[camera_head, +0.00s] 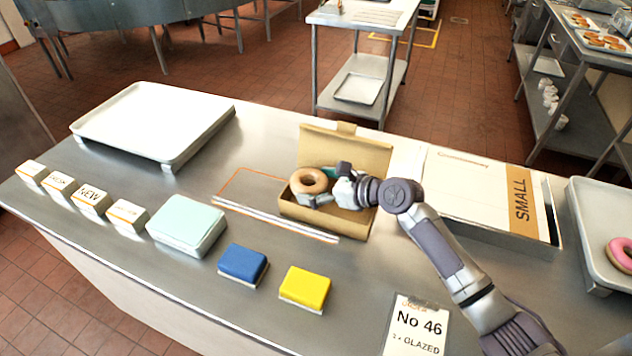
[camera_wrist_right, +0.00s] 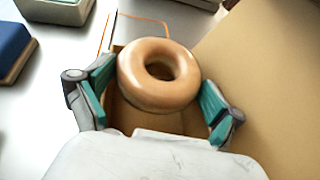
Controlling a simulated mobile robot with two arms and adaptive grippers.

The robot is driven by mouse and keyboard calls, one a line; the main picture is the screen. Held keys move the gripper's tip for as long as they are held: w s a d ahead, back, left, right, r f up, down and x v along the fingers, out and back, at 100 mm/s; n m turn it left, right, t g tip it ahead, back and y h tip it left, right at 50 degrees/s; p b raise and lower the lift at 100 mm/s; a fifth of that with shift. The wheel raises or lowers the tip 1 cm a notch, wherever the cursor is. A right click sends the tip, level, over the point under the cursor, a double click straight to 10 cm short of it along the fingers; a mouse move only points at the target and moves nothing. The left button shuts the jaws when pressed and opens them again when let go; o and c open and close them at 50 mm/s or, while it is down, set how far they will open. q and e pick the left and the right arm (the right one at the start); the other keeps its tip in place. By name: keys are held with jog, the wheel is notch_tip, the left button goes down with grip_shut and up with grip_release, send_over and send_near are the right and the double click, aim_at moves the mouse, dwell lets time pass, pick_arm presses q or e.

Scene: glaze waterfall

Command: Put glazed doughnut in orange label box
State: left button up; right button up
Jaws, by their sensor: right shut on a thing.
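The glazed doughnut (camera_head: 309,181) is held tilted by my right gripper (camera_head: 326,184) over the open cardboard box. In the right wrist view the doughnut (camera_wrist_right: 158,75) sits between the two teal-padded fingers of the right gripper (camera_wrist_right: 160,95), with the box's brown inside below it. The open box (camera_head: 352,222) stands on the steel counter with its lid (camera_head: 345,151) raised at the back. An orange outline is on the counter beside it; I cannot make out an orange label on the box itself. My left gripper is not in view.
An empty white tray (camera_head: 150,113) is at the back left. Blue (camera_head: 243,264) and yellow (camera_head: 305,288) blocks, a pale green container (camera_head: 187,225) and several small label boxes stand at the front. A flat box stack marked SMALL (camera_head: 480,190) and a tray with a pink doughnut (camera_head: 620,252) are at the right.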

jog(key=shift+f, duration=0.2)
jog(key=o, duration=0.8)
jog(key=shift+r, duration=0.25)
jog(key=v, duration=0.8)
jog(key=b+v, duration=0.1)
jog(key=v, duration=0.3)
jog(key=shift+r, duration=0.35)
